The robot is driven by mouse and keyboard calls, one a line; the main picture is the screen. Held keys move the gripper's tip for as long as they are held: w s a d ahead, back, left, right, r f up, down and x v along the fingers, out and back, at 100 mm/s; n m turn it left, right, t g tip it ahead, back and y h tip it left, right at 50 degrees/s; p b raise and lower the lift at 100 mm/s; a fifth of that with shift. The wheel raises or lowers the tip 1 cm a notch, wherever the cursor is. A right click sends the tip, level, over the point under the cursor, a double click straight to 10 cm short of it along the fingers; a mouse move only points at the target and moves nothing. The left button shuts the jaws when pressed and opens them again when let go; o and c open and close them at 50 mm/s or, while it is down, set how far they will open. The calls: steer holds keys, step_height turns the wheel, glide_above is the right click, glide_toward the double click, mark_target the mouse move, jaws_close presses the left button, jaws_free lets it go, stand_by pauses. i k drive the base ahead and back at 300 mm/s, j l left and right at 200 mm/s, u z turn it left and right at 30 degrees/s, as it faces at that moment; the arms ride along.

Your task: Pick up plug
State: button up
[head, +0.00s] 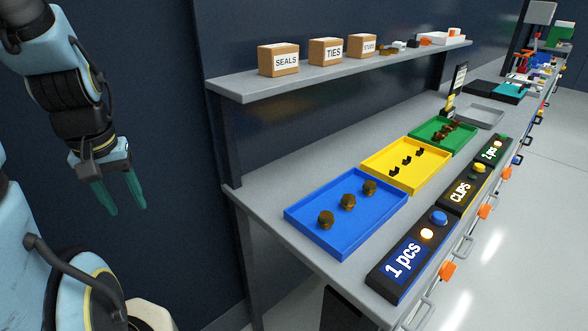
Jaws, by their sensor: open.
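Several dark brown, knob-like pieces, which look like the plugs, stand apart in a row in the blue tray (296,222). The front one (325,220) is at the left, the middle one (348,202) is behind it, and the back one (369,187) is near the far wall. Which one is meant, I cannot tell. My gripper (127,203) hangs at the left of the head view, fingers pointing down. It is open and empty, well to the left of the bench and apart from the tray.
A yellow tray (374,164) with black clips and a green tray (429,123) with brown parts follow behind. Label boxes with buttons (408,258) line the front edge. A shelf (330,74) with small boxes overhangs the bench's back. An empty grey tray (482,117) stands farther along.

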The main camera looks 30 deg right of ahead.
mark_target(369, 186)
steer(key=k+l+u, duration=0.2)
steer(key=l+u, duration=0.3)
steer(key=k+l+u, duration=0.2)
steer(key=u, duration=0.3)
steer(key=k+l+u, duration=0.15)
steer(key=k+u, duration=0.35)
steer(key=k+l+u, duration=0.1)
steer(key=u, duration=0.4)
steer(key=k+u, duration=0.15)
steer(key=k, duration=0.55)
steer(key=k+j+u, duration=0.15)
steer(key=k, duration=0.6)
steer(key=k+j+u, duration=0.15)
steer(key=k, duration=0.55)
steer(key=k+l, duration=0.2)
steer(key=l+z, duration=0.05)
steer(key=l, duration=0.05)
